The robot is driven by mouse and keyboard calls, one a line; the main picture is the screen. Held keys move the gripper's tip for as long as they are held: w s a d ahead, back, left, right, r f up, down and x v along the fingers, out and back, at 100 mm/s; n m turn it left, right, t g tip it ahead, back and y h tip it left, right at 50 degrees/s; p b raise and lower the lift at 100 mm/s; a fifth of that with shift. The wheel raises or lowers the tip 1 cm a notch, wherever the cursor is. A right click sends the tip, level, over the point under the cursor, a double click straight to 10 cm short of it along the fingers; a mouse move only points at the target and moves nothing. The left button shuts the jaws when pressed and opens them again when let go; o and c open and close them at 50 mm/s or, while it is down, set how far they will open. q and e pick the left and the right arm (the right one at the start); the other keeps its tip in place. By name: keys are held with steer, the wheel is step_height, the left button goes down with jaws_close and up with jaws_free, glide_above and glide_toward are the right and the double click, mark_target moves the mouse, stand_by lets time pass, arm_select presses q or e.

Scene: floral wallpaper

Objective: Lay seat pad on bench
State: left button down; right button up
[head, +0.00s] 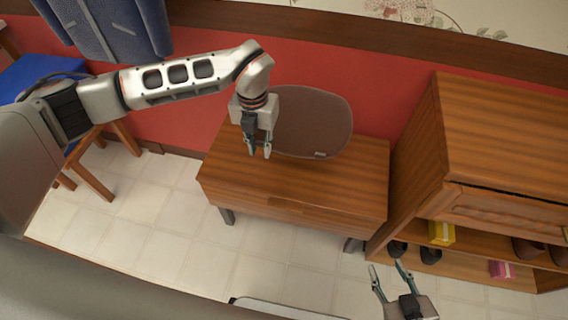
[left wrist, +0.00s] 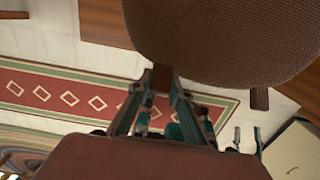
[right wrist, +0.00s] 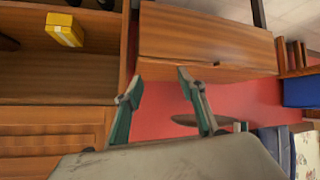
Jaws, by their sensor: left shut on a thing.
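The seat pad (head: 322,115) is a brown, rounded, woven pad with a small tag on its near edge. In the head view it shows over the back of the wooden bench (head: 270,195); it seems held above the top. The pad also fills the upper right of the left wrist view (left wrist: 225,40). My left gripper (head: 259,152) is shut at the pad's left edge; the exact grip is hard to see. My right gripper (head: 386,275) is open and empty, in front of the bench's right end. The right wrist view shows the bench (right wrist: 205,45) and the pad (right wrist: 200,120) edge-on.
A wooden cabinet (head: 505,130) stands right of the bench, with a yellow box (head: 441,233), a pink box (head: 502,269) and shoes on its shelves. A blue-topped stool (head: 40,75) and a hanging blue garment (head: 110,28) are at the left. The bench top is bare.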

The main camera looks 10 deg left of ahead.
arm_select(q)
steer(key=b, duration=0.4)
glide_toward(265, 189)
steer(key=shift+s, duration=0.15)
steer(key=shift+f, duration=0.35)
step_height(265, 189, down, 6)
steer(key=shift+r+b, duration=0.1)
steer(key=shift+b, duration=0.7)
steer(key=shift+r, duration=0.15)
arm_select(e)
steer(key=shift+w+a+f+y, duration=0.1)
steer(key=shift+w+a+y, duration=0.1)
steer(key=shift+a, duration=0.2)
steer(key=shift+w+a+f+y, duration=0.1)
steer(key=shift+w+a, duration=0.05)
steer(key=shift+a, duration=0.25)
arm_select(q)
steer(key=c, duration=1.8)
jaws_free()
steer(key=shift+f, duration=0.2)
steer(key=shift+c, duration=0.2)
arm_select(e)
steer(key=shift+f, duration=0.1)
